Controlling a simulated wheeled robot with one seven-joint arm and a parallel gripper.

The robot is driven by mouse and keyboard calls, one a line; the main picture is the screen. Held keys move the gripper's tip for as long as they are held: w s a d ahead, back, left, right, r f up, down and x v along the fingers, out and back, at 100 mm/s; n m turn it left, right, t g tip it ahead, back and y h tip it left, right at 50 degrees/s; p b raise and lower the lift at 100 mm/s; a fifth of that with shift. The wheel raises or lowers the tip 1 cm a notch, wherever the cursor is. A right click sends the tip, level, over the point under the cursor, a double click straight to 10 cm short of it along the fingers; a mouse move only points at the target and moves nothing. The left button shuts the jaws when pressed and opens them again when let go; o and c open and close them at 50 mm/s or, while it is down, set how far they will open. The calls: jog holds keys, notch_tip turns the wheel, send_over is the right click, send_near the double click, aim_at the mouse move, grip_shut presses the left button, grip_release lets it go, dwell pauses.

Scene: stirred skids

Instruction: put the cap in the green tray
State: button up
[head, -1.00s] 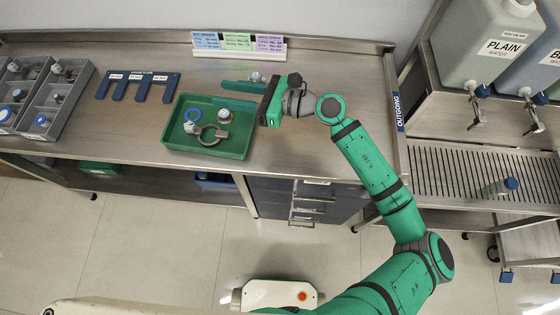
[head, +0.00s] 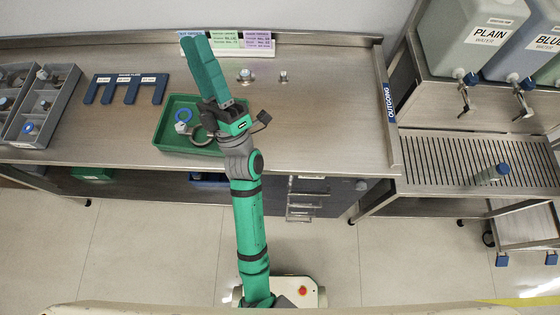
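The green tray (head: 167,137) sits on the steel bench at centre left. It holds a blue ring (head: 183,115), a small pale fitting (head: 182,128) and a metal ring clamp (head: 198,135). Part of its right side is hidden by my arm. I cannot tell for certain which piece is the cap. A metal fitting with a bluish top (head: 245,75) and a smaller metal piece (head: 283,76) stand on the bench behind the tray. My gripper (head: 191,40) reaches over the tray's back edge toward the label cards; its finger opening is not visible.
Grey compartment bins (head: 41,110) with small parts lie at the left, beside a blue slotted plate (head: 126,88). Label cards (head: 226,43) stand at the back. The bench right of the tray is clear up to the raised OUTGOING edge (head: 388,103).

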jog(key=s+d+f+m+g+h, duration=0.2)
jog(key=s+d+f+m+h, duration=0.2)
jog(key=s+f+m+h, duration=0.45)
jog(key=s+d+f+m+g+h, duration=0.3)
jog(key=f+m+h, duration=0.3)
jog(key=f+m, duration=0.6)
jog(key=s+d+f+g, duration=0.3)
jog(key=s+f, duration=0.3)
jog(key=s, duration=0.2)
jog(key=s+d+f+g+y, duration=0.1)
jog(key=s+d+f+g, duration=0.2)
jog(key=s+f, duration=0.3)
jog(key=shift+s+d+f+n, duration=0.35)
jog(key=shift+s+d, duration=0.4)
jog(key=shift+s, duration=0.35)
jog(key=shift+w, duration=0.1)
